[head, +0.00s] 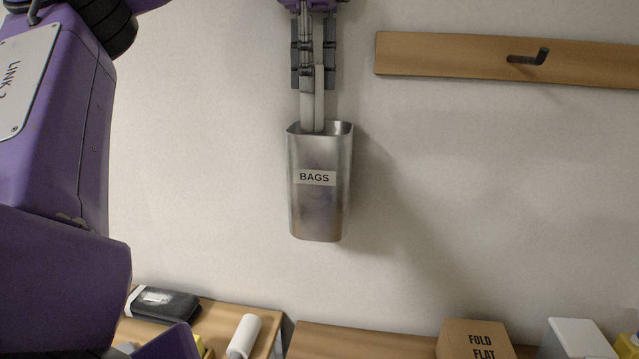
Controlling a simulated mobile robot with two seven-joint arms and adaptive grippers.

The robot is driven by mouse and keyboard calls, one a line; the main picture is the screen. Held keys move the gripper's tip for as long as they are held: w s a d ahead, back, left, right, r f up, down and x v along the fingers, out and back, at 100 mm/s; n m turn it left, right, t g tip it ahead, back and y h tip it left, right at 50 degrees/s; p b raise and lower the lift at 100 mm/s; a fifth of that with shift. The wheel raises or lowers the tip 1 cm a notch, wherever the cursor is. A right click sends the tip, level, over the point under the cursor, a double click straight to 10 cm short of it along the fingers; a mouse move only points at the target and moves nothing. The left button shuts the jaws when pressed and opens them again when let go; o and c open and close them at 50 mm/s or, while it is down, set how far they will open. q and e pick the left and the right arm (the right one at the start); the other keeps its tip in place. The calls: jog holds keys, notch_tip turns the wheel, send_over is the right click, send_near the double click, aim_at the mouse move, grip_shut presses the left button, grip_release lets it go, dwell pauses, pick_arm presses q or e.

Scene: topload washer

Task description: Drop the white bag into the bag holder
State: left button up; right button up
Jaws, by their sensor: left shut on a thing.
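The bag holder (318,208) is a tall silver metal bin with a "BAGS" label, up against the wall in the middle of the head view. Its mouth faces up. The white bag (319,105) shows as narrow pale upright strips. Its lower end reaches into the mouth of the holder and is hidden behind the front rim. My left gripper (314,80) points straight down above the holder and is shut on the upper part of the bag. The fingers are above the rim, apart from the holder. My right gripper is not in view.
A wooden rail (450,62) with a dark hook (530,57) is on the wall at the upper right. Below are wooden surfaces with a black pouch (163,304), a white roll (244,334), a "FOLD FLAT" box (474,341) and a white box (577,338). The wall around the holder is bare.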

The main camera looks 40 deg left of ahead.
aim_at(310, 95)
pick_arm(q)
jog(key=shift+f, duration=1.95)
jog(key=o, duration=1)
jog(key=shift+w+r, duration=0.1)
jog(key=shift+r, duration=5.9)
